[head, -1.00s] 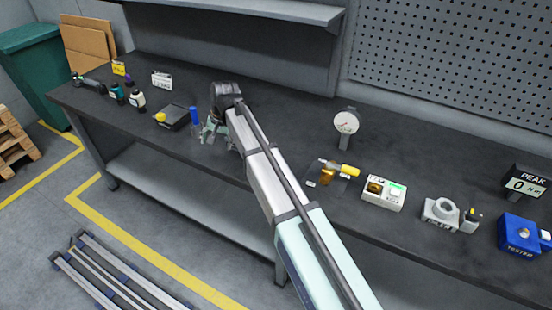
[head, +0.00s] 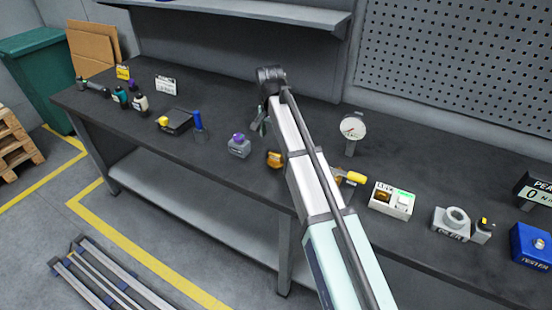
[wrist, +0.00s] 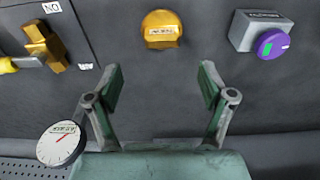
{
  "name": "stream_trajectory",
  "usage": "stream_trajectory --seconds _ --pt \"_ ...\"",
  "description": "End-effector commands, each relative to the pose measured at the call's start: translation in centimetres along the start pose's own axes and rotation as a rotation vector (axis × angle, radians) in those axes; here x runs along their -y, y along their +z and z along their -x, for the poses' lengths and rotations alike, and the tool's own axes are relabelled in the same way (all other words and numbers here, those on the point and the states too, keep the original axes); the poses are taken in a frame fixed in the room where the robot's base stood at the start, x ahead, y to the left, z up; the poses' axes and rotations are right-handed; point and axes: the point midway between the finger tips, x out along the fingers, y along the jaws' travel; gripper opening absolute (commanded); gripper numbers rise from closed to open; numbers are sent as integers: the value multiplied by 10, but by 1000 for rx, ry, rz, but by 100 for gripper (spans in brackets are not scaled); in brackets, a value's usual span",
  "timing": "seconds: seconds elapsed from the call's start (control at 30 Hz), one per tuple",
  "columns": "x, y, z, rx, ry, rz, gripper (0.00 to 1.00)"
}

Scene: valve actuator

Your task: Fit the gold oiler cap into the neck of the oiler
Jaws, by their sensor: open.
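A gold faceted piece (head: 275,159) with a small label lies on the bench, left of my arm in the head view. In the wrist view the gold piece (wrist: 162,30) is ahead of my fingertips and apart from them. It may be the oiler cap, but its label is unreadable. A pale grey body with a round open neck (head: 452,222) stands at the bench's right part and looks like the oiler. My gripper (wrist: 160,76) is open and empty above the bench. The arm partly hides it in the head view (head: 259,118).
A grey block with a purple knob (head: 239,147) lies left of the gold piece. A dial gauge (head: 353,127) stands behind my arm. A brass valve with a yellow handle (head: 354,177) and a white box (head: 392,200) lie to the right. A blue tester (head: 531,246) is at far right.

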Motion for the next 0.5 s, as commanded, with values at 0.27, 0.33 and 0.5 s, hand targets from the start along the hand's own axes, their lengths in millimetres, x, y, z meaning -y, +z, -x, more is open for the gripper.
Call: stream_trajectory --seconds 0.27,0.33,0.5 --pt "0 0 -38 1 0 0 81" --pt "0 0 -42 0 0 0 81" --pt "0 0 -48 1 0 0 81"
